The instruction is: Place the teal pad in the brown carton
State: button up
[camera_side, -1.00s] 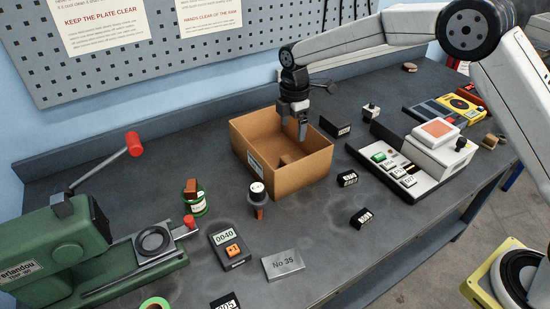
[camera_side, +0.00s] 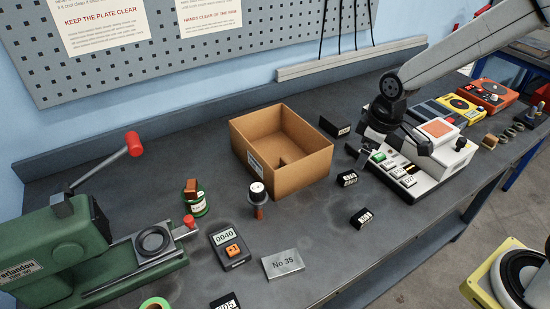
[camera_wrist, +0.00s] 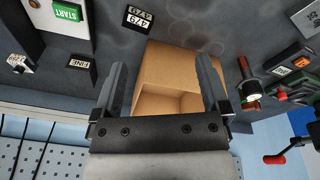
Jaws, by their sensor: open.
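The brown carton (camera_side: 305,178) stands open-topped in the middle of the bench. It shows between my fingers in the wrist view (camera_wrist: 170,60). I do not make out a teal pad in any view; part of the carton's floor is hidden by its walls in the side view. My gripper (camera_wrist: 161,72) is open, with nothing visible between its fingers. In the side view my gripper (camera_side: 366,154) is right of the carton, above the left end of the white machine, apart from the carton.
The white machine (camera_side: 422,190) with a green button lies right of the carton. Small black label blocks (camera_side: 347,179) stand between them. The bench's front right is fairly clear.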

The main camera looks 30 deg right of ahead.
jog(key=s+d+f+m, duration=0.1)
jog(key=s+m, duration=0.4)
jog(key=s, duration=0.4)
jog(key=shift+s+d+f+t, duration=0.25)
jog(key=shift+d+t, duration=0.05)
jog(key=shift+d, duration=0.1)
